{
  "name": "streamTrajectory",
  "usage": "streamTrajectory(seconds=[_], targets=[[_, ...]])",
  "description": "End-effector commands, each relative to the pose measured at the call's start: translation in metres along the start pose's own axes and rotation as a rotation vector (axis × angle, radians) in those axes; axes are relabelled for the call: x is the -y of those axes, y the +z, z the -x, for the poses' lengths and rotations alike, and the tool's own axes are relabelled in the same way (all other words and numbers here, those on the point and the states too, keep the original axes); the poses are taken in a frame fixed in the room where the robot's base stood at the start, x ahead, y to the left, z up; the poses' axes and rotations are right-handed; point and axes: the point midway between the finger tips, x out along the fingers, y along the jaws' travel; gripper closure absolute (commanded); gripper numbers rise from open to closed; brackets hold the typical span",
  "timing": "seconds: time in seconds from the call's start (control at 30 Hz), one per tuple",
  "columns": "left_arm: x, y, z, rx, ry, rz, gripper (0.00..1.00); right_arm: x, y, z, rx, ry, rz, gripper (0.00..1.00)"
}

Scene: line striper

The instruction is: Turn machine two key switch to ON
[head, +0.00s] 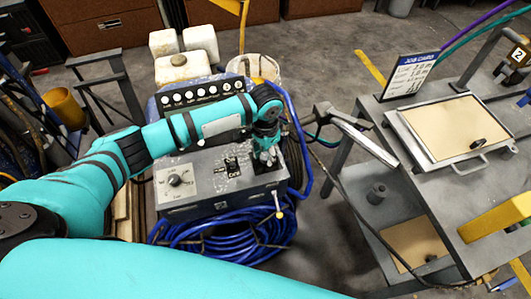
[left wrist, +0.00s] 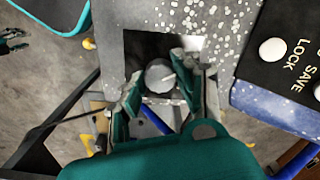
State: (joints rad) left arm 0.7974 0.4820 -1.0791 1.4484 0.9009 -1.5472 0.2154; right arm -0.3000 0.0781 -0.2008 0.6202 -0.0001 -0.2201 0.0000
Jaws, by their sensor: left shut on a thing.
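A grey machine with a control panel (head: 215,190) stands in the middle of the head view. My left gripper (head: 267,152) points down at the right part of its top. In the left wrist view my left gripper (left wrist: 160,92) has its two fingers on either side of a round grey switch (left wrist: 160,75) with a pale raised bar, on a dark plate. It is shut on this key switch. The gripper hides the switch in the head view, and its ON or OFF setting cannot be read. My right gripper does not show clearly in either view.
A dial (head: 178,180) and a small black switch (head: 232,164) sit left of my left gripper. A black labelled button panel (head: 200,93) rises behind. A coiled blue hose (head: 215,240) hangs in front. A grey workbench (head: 440,190) stands right, with floor between.

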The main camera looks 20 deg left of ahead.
Motion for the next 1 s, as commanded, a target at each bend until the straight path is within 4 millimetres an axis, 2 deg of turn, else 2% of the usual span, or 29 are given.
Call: streamTrajectory(seconds=[0.37, 0.7, 1.0], targets=[[0.001, 0.000, 0.003, 0.001, -0.001, -0.128, 1.00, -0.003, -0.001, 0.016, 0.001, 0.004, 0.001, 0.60], [0.001, 0.000, 0.004, 0.001, -0.001, -0.427, 1.00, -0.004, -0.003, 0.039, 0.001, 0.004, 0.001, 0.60], [0.001, -0.001, 0.003, 0.000, -0.001, -0.706, 1.00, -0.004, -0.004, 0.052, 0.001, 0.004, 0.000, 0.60]])
